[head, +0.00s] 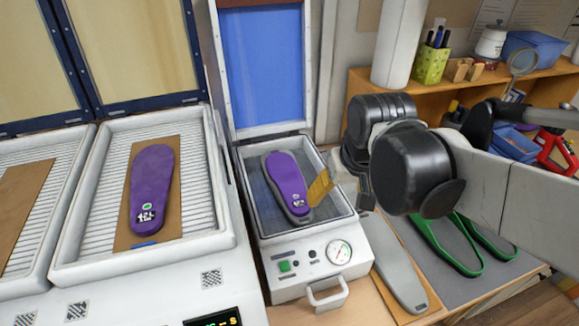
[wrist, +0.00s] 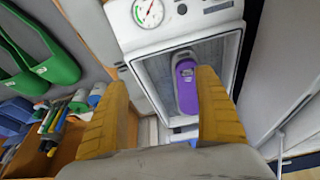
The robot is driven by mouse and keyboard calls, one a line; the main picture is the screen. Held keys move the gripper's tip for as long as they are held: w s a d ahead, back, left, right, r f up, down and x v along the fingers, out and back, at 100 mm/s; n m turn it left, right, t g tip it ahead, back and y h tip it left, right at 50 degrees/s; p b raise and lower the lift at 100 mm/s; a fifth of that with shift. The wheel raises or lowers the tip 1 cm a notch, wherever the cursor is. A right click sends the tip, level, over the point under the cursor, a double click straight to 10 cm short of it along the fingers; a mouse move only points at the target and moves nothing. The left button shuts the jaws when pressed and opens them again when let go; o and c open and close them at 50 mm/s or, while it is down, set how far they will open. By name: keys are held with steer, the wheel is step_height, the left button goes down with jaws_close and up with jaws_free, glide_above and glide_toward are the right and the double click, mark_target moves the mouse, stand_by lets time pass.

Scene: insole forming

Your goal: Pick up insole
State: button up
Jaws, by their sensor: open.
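A purple insole (head: 287,180) lies on a grey foot form (head: 300,216) inside the small press with the raised blue-lined lid. Another purple insole (head: 152,186) lies on a brown board in the larger tray at the left. My gripper (head: 322,186) is at the right side of the small press, its yellow finger over the tray's right part, beside the insole. In the wrist view my gripper (wrist: 167,80) is open, with its two yellow fingers apart. The insole in the press (wrist: 186,85) shows between them, nearer the right finger. Nothing is held. Contact with the insole cannot be told.
The small press (head: 310,262) has a gauge, buttons and a front handle. Its open lid (head: 262,65) stands behind the tray. A grey insole-shaped piece (head: 400,278) and green-edged pieces (head: 450,245) lie at the right. A shelf (head: 360,84) with containers stands behind.

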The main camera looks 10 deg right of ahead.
steer(key=r+g+p, duration=0.1)
steer(key=g+p, duration=0.1)
steer(key=p, duration=0.2)
glide_above(298, 202)
steer(key=s+d, duration=0.4)
steer(key=w+a+f+n+g+p, duration=0.1)
steer(key=w+a+f+g+p, duration=0.1)
steer(key=w+a+p, duration=0.15)
steer(key=f+b, duration=0.1)
steer(key=f, duration=0.2)
steer(key=f+b, duration=0.1)
steer(key=f, duration=0.7)
steer(key=shift+w+a+b, duration=0.2)
steer(key=shift+w+b, duration=0.1)
steer(key=shift+b, duration=0.1)
steer(key=c, duration=1.1)
steer(key=shift+c, duration=0.3)
steer(key=shift+r, duration=0.1)
step_height(298, 202, up, 4)
steer(key=shift+r+p, duration=0.2)
steer(key=shift+p, duration=0.4)
steer(key=s+d+r+p, duration=0.1)
steer(key=s+d+r, duration=0.5)
steer(key=d, duration=0.3)
steer(key=shift+s+r, duration=0.2)
steer(key=shift+s, duration=0.5)
steer(key=shift+d, duration=0.1)
